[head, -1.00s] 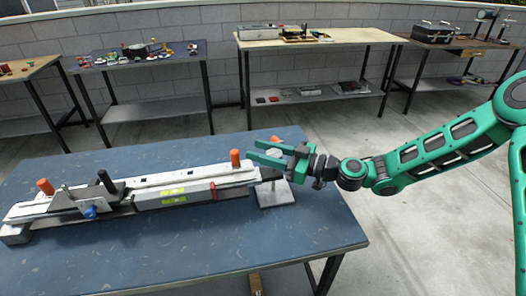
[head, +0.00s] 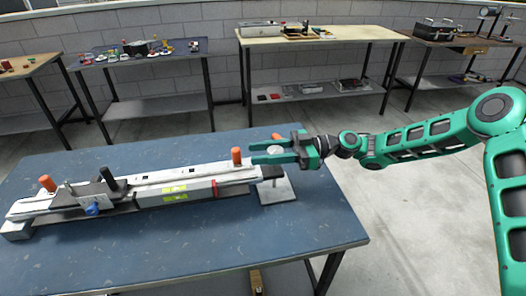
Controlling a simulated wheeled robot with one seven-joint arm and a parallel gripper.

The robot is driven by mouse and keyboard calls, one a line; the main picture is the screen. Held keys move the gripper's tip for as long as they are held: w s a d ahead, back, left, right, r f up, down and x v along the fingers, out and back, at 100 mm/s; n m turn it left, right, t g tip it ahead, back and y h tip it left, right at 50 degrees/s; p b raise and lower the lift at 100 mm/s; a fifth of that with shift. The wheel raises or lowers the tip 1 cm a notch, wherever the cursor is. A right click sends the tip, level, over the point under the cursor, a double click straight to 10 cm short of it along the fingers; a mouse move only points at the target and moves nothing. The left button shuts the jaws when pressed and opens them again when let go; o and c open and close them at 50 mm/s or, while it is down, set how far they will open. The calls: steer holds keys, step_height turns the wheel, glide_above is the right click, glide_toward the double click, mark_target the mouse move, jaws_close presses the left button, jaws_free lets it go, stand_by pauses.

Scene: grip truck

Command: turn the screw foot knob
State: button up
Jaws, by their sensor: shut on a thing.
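The long grey and white rail device lies across the blue table, with its screw foot at the right end above a pale square base plate (head: 276,191). The pale grey screw foot knob (head: 275,150) sits at the top of this foot. My green gripper (head: 270,153) reaches in from the right, level, with one finger on the far side of the knob and one on the near side. It is shut on the knob. The fingers hide much of the knob, so its turn angle cannot be told.
An orange post (head: 236,157) stands on the rail (head: 170,187) just left of my fingertips, and another orange tip (head: 276,136) shows behind them. A black handle (head: 108,178) and a blue knob (head: 92,208) are farther left. The front of the blue table (head: 190,245) is clear.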

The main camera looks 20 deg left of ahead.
mark_target(282, 150)
steer(key=shift+d+n+g+h, duration=0.15)
steer(key=shift+n+g+h, duration=0.45)
steer(key=shift+g, duration=0.4)
steer(key=o, duration=1)
steer(key=shift+w, duration=0.1)
steer(key=shift+d, duration=0.1)
steer(key=v, duration=1)
steer(key=shift+w+d+f, duration=0.1)
steer(key=shift+w+d, duration=0.2)
